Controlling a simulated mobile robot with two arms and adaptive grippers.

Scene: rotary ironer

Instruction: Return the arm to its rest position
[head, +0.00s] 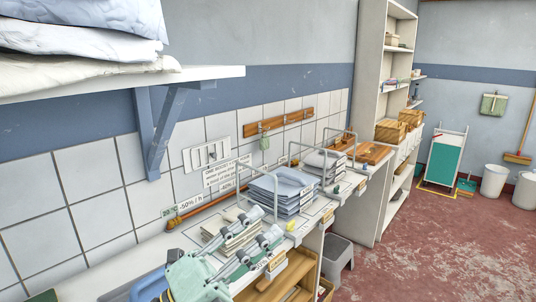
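My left gripper (263,225) comes in from the bottom left, with its pale green body low in the picture. Its two grey fingers reach up and to the right, spread apart with a gap between them. No object shows between the fingers. They overlap the view of the counter (135,262) beside a low pile of cream cloths (225,238); whether they touch anything is unclear. My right gripper is not in view.
Wire dividers stand around folded blue-grey linen (282,188) and a paler stack (323,165) along the counter. A wall shelf (120,80) with pillows overhangs the left. A grey stool (337,255) stands below. The red floor (440,255) at right is open.

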